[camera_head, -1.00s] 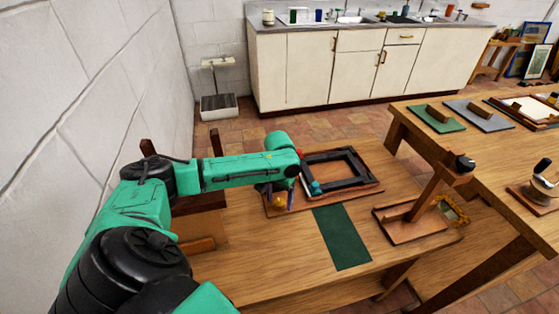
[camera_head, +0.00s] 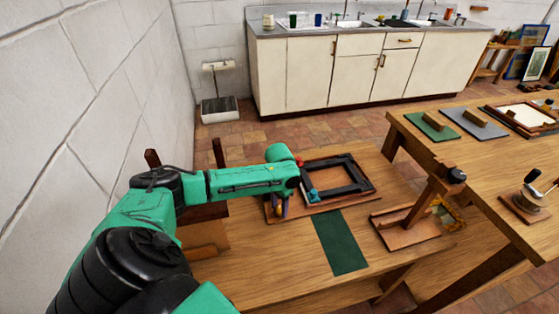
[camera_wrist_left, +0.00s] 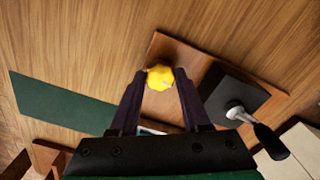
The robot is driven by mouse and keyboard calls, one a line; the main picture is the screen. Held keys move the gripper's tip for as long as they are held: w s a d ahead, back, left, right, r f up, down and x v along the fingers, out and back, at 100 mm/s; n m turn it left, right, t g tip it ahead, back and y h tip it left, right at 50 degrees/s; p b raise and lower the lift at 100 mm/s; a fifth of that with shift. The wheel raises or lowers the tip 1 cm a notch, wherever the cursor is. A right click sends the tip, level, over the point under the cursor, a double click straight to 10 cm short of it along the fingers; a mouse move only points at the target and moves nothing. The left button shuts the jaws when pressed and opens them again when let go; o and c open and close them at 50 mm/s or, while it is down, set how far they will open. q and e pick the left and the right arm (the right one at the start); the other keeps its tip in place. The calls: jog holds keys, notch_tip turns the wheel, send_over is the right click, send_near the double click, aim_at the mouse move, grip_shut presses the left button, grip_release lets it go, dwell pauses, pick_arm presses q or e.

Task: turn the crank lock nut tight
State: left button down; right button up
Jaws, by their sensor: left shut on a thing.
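The yellow lock nut (camera_wrist_left: 159,76) sits near the corner of a reddish-brown wooden board (camera_wrist_left: 180,52) in the left wrist view. My left gripper (camera_wrist_left: 160,80) is shut on it, with one dark finger on each side. Beside it on the board stands a dark block (camera_wrist_left: 225,92) with a metal hub and a crank with a black handle (camera_wrist_left: 270,141). In the head view my left gripper (camera_head: 282,209) points down at the board's left end, and the nut is mostly hidden there. My right gripper is not in view.
A dark frame (camera_head: 338,176) lies on the table to the right of my gripper. A green mat (camera_head: 341,242) lies in front of it. A wooden stand (camera_head: 410,231) stands further right. Bare tabletop (camera_head: 265,260) lies at the front left.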

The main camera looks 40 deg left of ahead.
pick_arm(q)
jog(key=m+p, duration=0.2)
jog(key=m, duration=0.1)
jog(key=shift+r+m+p, duration=0.25)
jog(key=shift+m+p, duration=0.05)
jog(key=shift+p, duration=0.05)
jog(key=m+p, duration=0.2)
jog(key=m, duration=0.2)
jog(key=shift+f+m, duration=0.1)
jog(key=shift+m, duration=0.2)
jog(key=m+p, duration=0.1)
jog(key=m, duration=0.3)
jog(key=shift+m, duration=0.3)
jog(key=m, duration=0.5)
jog(key=shift+w, duration=0.1)
jog(key=shift+m, duration=0.4)
jog(key=shift+c, duration=1.8)
grip_release()
